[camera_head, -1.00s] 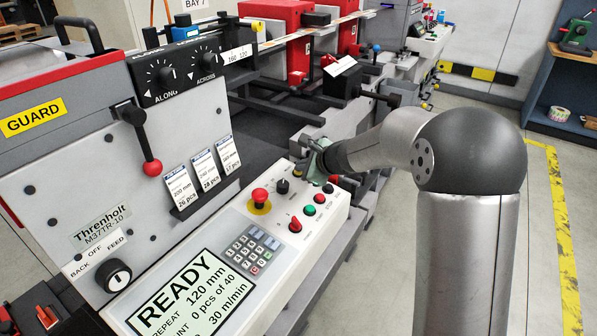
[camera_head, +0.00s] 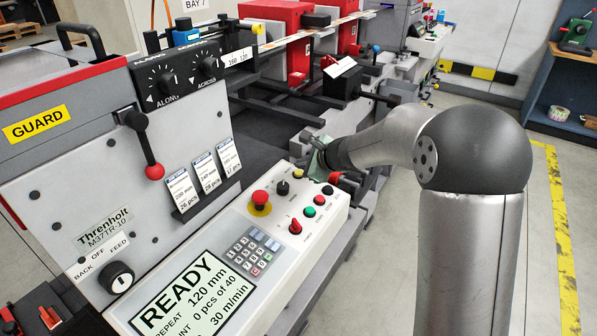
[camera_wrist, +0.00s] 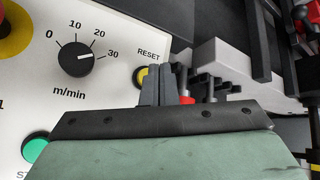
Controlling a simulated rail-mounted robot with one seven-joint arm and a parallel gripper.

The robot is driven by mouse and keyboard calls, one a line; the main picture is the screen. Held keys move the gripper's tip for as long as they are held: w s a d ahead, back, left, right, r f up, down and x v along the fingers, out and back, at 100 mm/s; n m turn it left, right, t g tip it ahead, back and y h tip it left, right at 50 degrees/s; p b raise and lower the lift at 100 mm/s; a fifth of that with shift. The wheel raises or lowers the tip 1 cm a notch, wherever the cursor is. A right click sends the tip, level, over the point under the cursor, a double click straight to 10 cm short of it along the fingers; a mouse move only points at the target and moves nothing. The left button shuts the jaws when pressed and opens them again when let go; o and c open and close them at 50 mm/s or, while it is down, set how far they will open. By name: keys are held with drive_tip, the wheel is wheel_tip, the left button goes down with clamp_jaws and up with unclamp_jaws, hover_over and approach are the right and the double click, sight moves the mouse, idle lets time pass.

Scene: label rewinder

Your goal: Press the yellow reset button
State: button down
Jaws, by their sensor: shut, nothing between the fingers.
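The yellow reset button (camera_wrist: 142,76) shows in the wrist view beside the word RESET, a yellow disc in a dark ring, partly covered by my fingers. My gripper (camera_wrist: 158,68) is shut and empty, its grey fingertips over the button's right side. Whether they touch it I cannot tell. In the head view my gripper (camera_head: 312,143) is at the far end of the white control panel (camera_head: 225,220).
Close by are a black speed dial (camera_wrist: 79,60), a green button (camera_wrist: 36,147) and a red emergency stop (camera_head: 260,197) on a yellow base. More red, black and green controls sit along the panel's right edge. Machine rails and blocks (camera_wrist: 220,58) lie just right of the fingers.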

drive_tip(key=r+p, duration=0.2)
drive_tip(key=r, duration=0.1)
drive_tip(key=r+p, duration=0.1)
drive_tip(key=r, duration=0.1)
drive_tip(key=shift+s+d+p, duration=0.2)
drive_tip(key=shift+d+p, duration=0.15)
idle(0.6)
